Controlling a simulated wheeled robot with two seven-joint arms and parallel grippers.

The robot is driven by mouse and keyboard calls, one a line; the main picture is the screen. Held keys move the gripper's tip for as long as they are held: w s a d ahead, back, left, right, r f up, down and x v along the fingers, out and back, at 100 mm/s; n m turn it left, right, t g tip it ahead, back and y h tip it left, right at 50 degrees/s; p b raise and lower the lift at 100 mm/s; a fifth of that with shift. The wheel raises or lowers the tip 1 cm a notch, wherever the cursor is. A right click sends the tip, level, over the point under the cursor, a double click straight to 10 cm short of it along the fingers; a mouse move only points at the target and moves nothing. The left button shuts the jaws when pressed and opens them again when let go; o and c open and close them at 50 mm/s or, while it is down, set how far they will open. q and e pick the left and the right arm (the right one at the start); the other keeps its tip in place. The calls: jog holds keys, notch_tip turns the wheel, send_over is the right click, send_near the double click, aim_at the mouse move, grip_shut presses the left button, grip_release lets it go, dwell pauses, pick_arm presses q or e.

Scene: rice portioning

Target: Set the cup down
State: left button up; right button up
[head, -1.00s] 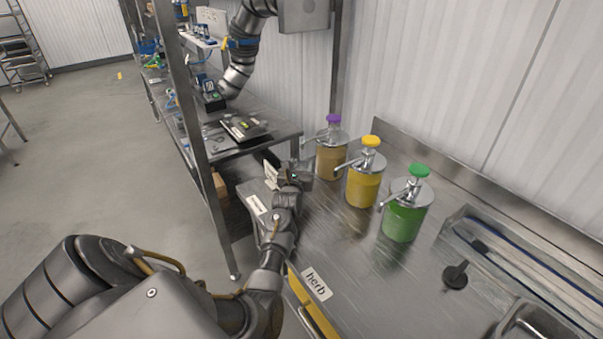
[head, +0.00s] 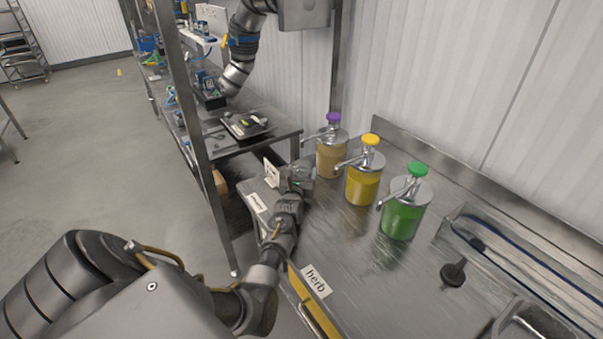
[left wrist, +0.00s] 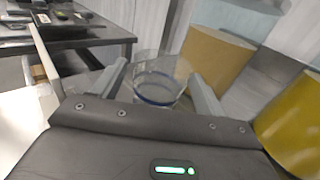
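The cup (left wrist: 158,80) is clear with a blue line around it. In the left wrist view it is upright between the two fingers of my left gripper (left wrist: 158,86), which lie close along its sides. In the head view my left gripper (head: 299,178) is low over the left end of the steel counter (head: 345,245), in front of the purple-topped pump jar. The cup is barely discernible there. Whether its base touches the counter cannot be seen. My right gripper is not in view.
Pump jars with purple (head: 332,155), yellow (head: 363,183) and green (head: 404,212) tops stand right of my left gripper. A small white card (head: 271,172) stands close on its left. A shelf post (head: 205,150) rises beyond the counter's left edge. The counter's front middle is clear.

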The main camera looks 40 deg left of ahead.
pick_arm(q)
jog(key=shift+r, duration=0.1)
jog(key=shift+r, duration=0.2)
jog(key=shift+s+d+f, duration=0.2)
jog(key=shift+s, duration=0.05)
jog(key=b+v, duration=0.1)
jog(key=v, duration=1)
jog(key=shift+s+r+b, duration=0.15)
jog(key=shift+s+b, duration=0.05)
jog(key=shift+b, duration=0.1)
